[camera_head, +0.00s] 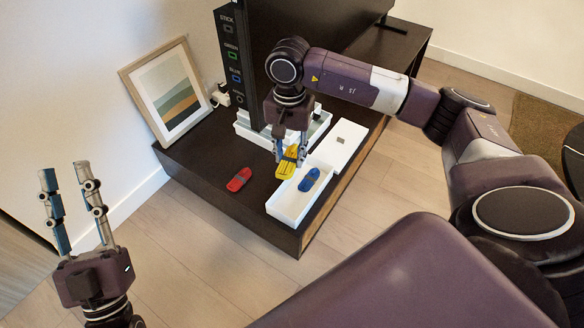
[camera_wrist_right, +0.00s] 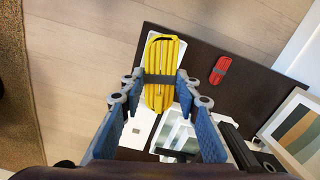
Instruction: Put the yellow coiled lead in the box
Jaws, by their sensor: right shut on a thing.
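The yellow coiled lead (camera_head: 287,165), bound with a dark band, is held between the fingers of my right gripper (camera_head: 288,153). In the right wrist view the lead (camera_wrist_right: 161,60) lies between the two fingertips (camera_wrist_right: 160,82), over the white box. The open white box (camera_head: 289,206) stands at the front edge of the dark cabinet, with a blue coiled lead (camera_head: 309,180) inside it. The held lead is by the box's back left rim; its exact height above it is hard to tell. My left gripper (camera_head: 71,188) is open and empty, off to the left above the floor.
A red coiled lead (camera_head: 239,179) lies on the dark cabinet top (camera_head: 205,165) left of the box. A white lid-like piece (camera_head: 335,150) with a small grey item is behind the box. A white tray (camera_head: 247,130), a dark labelled panel (camera_head: 234,60) and a framed picture (camera_head: 168,90) stand further back.

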